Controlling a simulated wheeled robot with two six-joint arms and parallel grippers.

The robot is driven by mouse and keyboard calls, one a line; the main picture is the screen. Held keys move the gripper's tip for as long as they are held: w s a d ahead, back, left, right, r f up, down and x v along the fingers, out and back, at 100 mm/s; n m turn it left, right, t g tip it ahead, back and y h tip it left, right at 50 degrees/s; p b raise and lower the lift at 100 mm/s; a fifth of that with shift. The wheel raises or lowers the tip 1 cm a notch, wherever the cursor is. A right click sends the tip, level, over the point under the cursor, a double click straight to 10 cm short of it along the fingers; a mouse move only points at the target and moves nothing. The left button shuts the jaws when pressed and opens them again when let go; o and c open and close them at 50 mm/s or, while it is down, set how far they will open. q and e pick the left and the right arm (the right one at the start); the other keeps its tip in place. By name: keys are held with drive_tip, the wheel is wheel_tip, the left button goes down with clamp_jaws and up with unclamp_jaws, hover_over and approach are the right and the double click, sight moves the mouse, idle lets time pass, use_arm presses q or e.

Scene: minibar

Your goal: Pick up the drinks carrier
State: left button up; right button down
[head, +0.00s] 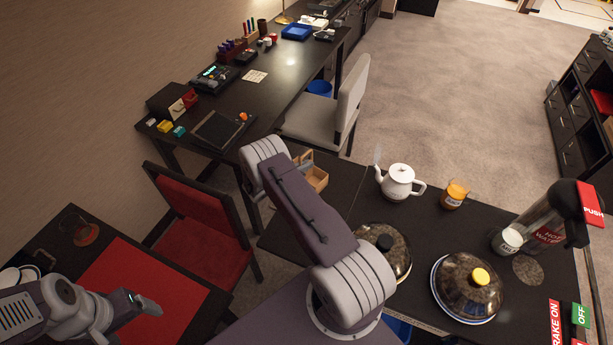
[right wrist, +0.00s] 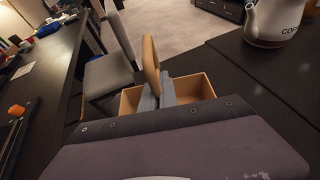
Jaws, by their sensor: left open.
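The drinks carrier is a light wooden open box (head: 317,180) with an upright handle, near the far left corner of the dark trolley top. In the right wrist view its handle (right wrist: 150,58) rises above the box (right wrist: 200,86). My right gripper (right wrist: 158,97) has its grey fingers at the handle, one on each side. Whether they press on it I cannot tell. My right arm hides part of the carrier in the head view. I cannot tell whether the box rests on the top. My left gripper (head: 138,310) is open and empty, low at the left.
A white coffee pot (head: 399,181), an orange-labelled jar (head: 455,194), two domed dishes (head: 467,286) and a hot water dispenser (head: 545,220) stand on the trolley top (head: 440,225). A red chair (head: 200,220), a grey chair (head: 325,115) and a cluttered desk (head: 255,95) are at the left.

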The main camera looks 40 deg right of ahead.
idle(0.8)
wheel_tip(320, 180, up, 4)
drive_tip(key=shift+s+r+b, duration=0.1)
drive_tip(key=shift+r+b, duration=0.1)
drive_tip(key=shift+b, duration=0.1)
drive_tip(key=s+d+r, duration=0.1)
drive_tip(key=s+r, duration=0.2)
drive_tip(key=s, duration=0.2)
drive_tip(key=s+d+r+b, duration=0.1)
drive_tip(key=s+d+r, duration=0.1)
drive_tip(key=s, duration=0.4)
drive_tip(key=shift+d+r, duration=0.25)
drive_tip(key=shift+r, duration=0.55)
